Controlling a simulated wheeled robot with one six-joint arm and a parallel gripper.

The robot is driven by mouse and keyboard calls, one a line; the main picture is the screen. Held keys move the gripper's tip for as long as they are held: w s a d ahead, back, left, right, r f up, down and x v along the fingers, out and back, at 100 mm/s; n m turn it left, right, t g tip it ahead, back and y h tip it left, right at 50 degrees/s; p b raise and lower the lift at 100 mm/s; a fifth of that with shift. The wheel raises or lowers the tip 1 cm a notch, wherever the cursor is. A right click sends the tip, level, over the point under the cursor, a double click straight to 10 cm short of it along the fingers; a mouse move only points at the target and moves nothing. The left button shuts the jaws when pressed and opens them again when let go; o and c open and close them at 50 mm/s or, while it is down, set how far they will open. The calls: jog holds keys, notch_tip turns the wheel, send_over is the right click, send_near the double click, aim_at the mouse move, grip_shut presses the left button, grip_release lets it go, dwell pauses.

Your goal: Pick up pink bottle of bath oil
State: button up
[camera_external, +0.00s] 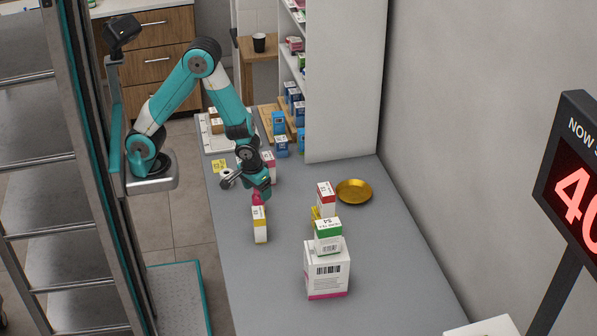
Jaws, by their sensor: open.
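A small pink object, likely the pink bottle of bath oil (257,199), shows on the grey counter (280,268) just below the end of my arm. Only part of it is visible; the wrist and a yellow-and-white box cover the rest. My gripper (257,190) points down right over the pink object, with its jaws open. I cannot tell whether the fingers are around the pink object or just above it.
The yellow-and-white box (260,226) stands close in front of the pink object. A pink-and-white box (270,166) is just behind the wrist. Stacked boxes (327,268) and a gold dish (353,191) stand to the right. The counter's front left is clear.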

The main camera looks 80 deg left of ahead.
jog(key=shift+w+a+f, duration=0.1)
jog(key=shift+f, duration=0.6)
jog(key=shift+w+a+f, duration=0.1)
jog(key=shift+f, duration=0.6)
jog(key=c, duration=1)
jog(key=shift+r, duration=0.1)
